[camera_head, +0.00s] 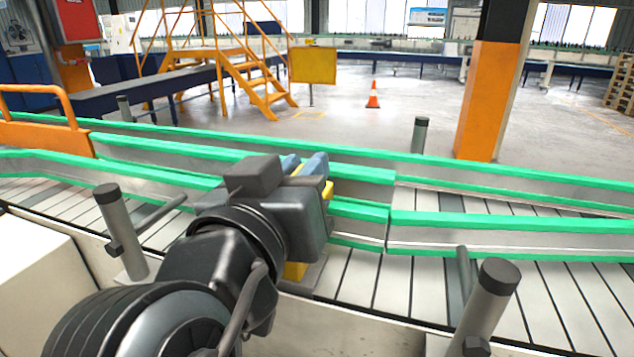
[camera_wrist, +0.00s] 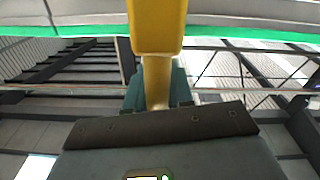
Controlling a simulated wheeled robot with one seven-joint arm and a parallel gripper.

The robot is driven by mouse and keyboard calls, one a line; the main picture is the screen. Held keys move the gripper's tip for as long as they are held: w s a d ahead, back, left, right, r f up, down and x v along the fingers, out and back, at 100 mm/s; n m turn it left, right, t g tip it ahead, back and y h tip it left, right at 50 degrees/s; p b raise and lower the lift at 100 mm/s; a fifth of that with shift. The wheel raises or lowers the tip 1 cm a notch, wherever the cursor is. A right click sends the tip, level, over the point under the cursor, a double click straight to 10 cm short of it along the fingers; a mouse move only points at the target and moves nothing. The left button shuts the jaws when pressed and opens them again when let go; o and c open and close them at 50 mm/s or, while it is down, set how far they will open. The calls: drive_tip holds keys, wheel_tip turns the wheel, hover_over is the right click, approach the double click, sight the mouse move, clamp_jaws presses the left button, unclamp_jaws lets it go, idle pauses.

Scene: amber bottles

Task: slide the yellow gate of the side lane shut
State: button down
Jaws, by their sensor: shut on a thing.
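My gripper (camera_head: 304,164) is over the green-railed conveyor, with its blue-grey fingers shut on a yellow upright part of the gate. Small pieces of the yellow gate (camera_head: 328,190) show beside the gripper, between the fingers and below it near the lane's near edge; my gripper hides most of the rest. In the wrist view the yellow gate's post (camera_wrist: 157,28) comes down from the top and narrows between the two fingers of my gripper (camera_wrist: 158,88). I cannot tell how far across the side lane the gate stands.
Green-topped rails (camera_head: 480,219) border the slatted conveyor (camera_head: 440,285). Dark-capped grey posts (camera_head: 490,310) stand on the near side, another (camera_head: 116,230) left of my arm. An orange barrier (camera_head: 45,135) is at the far left. An orange column (camera_head: 485,105) stands behind the conveyor.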

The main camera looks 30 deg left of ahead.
drive_tip(key=shift+w+d+r, duration=0.1)
drive_tip(key=shift+w+d, duration=0.15)
drive_tip(key=shift+w, duration=0.05)
drive_tip(key=c, duration=1.1)
unclamp_jaws()
drive_tip(key=shift+a, duration=0.1)
drive_tip(key=shift+s, duration=0.2)
drive_tip(key=b+v, duration=0.1)
drive_tip(key=v, duration=0.6)
drive_tip(key=shift+s, duration=0.2)
